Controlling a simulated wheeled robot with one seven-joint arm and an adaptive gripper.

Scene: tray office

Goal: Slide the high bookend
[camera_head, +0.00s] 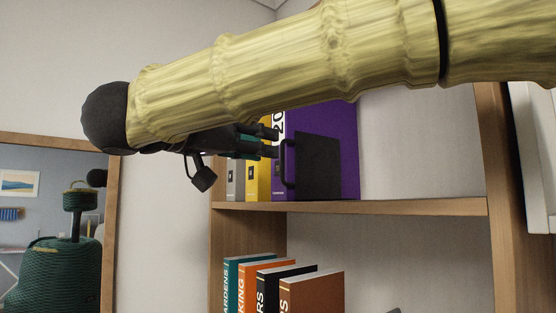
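The high bookend (318,166) is a dark, nearly square plate on the upper shelf, with an upright bar handle (284,163) on its left edge. It stands upright in front of a purple binder (346,150). My gripper (274,143) reaches in from the left, its dark fingers one above the other and apart. The fingertips lie just left of the handle in the picture. I cannot tell whether they touch it.
The upper shelf (400,207) is bare right of the purple binder, up to the wooden side panel (495,150). Yellow (258,180) and grey (234,181) binders stand left. A framed mirror (112,220) is at left.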

